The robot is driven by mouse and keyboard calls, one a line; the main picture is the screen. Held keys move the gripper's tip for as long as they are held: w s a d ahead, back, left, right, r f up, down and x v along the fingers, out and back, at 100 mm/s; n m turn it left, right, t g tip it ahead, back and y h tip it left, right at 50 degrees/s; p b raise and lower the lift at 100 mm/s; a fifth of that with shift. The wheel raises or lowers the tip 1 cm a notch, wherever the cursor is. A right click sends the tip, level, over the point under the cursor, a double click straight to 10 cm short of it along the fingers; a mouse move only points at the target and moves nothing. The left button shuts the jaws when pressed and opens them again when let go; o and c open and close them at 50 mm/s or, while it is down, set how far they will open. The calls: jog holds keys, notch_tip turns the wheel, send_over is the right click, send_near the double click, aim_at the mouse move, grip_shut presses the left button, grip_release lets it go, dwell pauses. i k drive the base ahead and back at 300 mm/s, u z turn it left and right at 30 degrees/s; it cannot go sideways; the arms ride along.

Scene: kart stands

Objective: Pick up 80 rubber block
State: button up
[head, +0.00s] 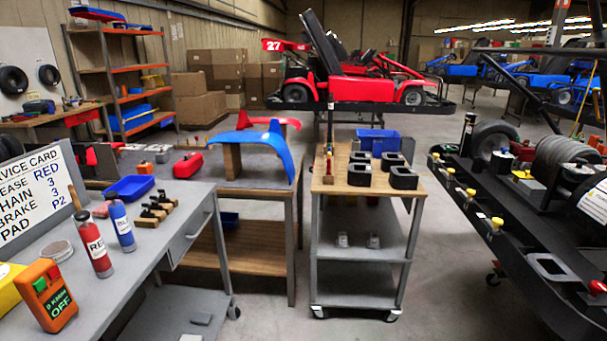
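Several black blocks with hollowed tops stand grouped on the wooden top of a grey trolley (335,185) in the middle of the head view. One is the front left block (360,176), another the front right block (404,178), with more just behind them. Any number marking is too small to read, so I cannot tell which is the 80 rubber block. My gripper is not in view.
A blue bin (378,141) stands behind the blocks. The left bench (165,245) holds a red bottle (96,248), a blue bottle (121,226), an orange box (46,295) and a service card (35,195). Clear floor (450,290) lies between the trolley and the kart stand.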

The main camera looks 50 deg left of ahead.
aim_at(401, 177)
jog(key=u, duration=1.35)
jog(key=i, duration=1.95)
jog(key=z, duration=0.5)
jog(key=i, duration=0.95)
jog(key=z, duration=0.05)
